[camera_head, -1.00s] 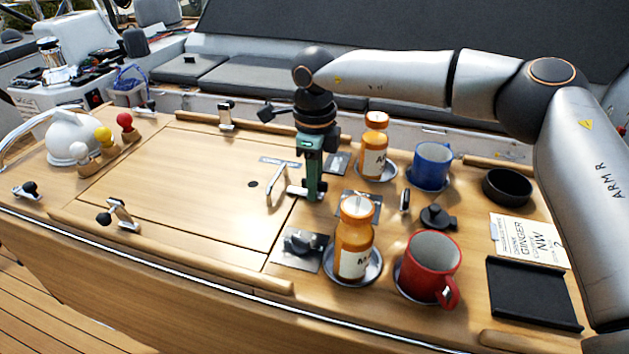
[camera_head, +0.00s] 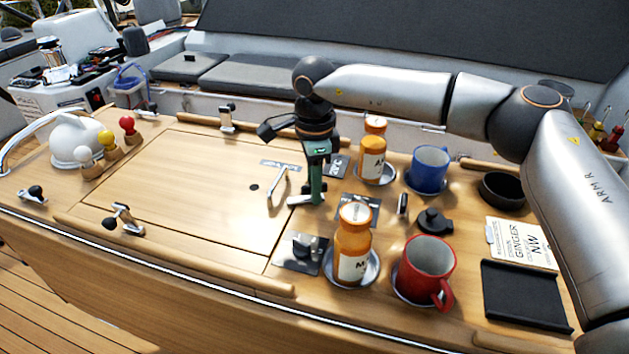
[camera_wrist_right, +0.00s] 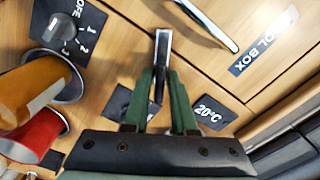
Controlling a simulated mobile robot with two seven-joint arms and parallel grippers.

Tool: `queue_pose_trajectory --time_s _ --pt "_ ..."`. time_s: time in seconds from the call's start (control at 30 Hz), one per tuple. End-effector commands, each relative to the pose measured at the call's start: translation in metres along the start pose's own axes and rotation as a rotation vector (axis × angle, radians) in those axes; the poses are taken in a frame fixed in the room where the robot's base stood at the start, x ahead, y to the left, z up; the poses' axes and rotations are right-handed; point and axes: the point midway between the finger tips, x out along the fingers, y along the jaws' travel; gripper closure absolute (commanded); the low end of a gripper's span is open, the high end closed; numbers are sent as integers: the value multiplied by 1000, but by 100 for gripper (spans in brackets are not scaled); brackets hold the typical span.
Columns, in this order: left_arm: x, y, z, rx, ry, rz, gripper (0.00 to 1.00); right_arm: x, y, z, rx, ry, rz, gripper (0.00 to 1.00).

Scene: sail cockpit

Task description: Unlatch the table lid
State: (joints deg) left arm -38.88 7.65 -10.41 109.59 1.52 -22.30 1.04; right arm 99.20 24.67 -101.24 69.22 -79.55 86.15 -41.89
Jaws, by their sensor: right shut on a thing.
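The table lid (camera_head: 190,190) is a flat wooden panel, lying closed in the table top. A silver handle (camera_head: 277,187) stands on its right part; it also shows in the right wrist view (camera_wrist_right: 207,22). My right gripper (camera_head: 312,198) has green fingers and points down at the lid's right edge. In the right wrist view its fingers (camera_wrist_right: 160,85) are shut on a slim metal latch lever (camera_wrist_right: 163,48), whose far end sticks out past them. The fingers hide most of the latch in the head view. My left gripper is not in view.
Orange bottles (camera_head: 353,243), a red mug (camera_head: 428,262) and a blue mug (camera_head: 430,167) stand close right of my gripper. A knob (camera_head: 302,246) sits on a plate in front. A white kettle (camera_head: 75,140) stands far left. The lid's top is otherwise clear.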

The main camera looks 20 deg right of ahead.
Motion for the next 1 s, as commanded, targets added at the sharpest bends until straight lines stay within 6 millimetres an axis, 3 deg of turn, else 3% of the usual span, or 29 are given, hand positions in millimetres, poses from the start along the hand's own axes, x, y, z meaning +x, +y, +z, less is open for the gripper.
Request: queue_pose_trajectory --time_s 1.0 --pt "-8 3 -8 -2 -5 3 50 0 0 0 -909 -1 -1 100"
